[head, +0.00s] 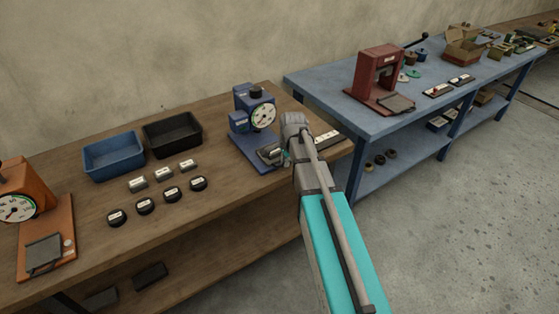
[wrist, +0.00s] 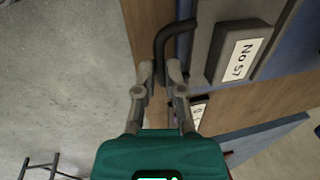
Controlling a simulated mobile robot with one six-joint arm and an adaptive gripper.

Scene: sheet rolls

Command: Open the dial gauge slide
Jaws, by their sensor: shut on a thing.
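A blue dial gauge (head: 252,115) with a round white dial stands on the wooden bench, just left of my arm. Its low front part and slide are partly hidden by my gripper (head: 284,155). In the wrist view a grey slide block (wrist: 207,58) carries a white label reading "No 57". A bent dark handle (wrist: 171,34) comes off its left side. My gripper (wrist: 160,75) is shut on this handle, whose lower end runs between the two fingertips. From these views I cannot tell how far the slide is out.
Blue (head: 113,155) and black (head: 172,133) bins, several black round pieces and grey blocks lie left on the wooden bench (head: 95,262). An orange gauge (head: 28,195) stands at far left. A blue table (head: 335,97) with a red press-like frame (head: 377,75) is at right.

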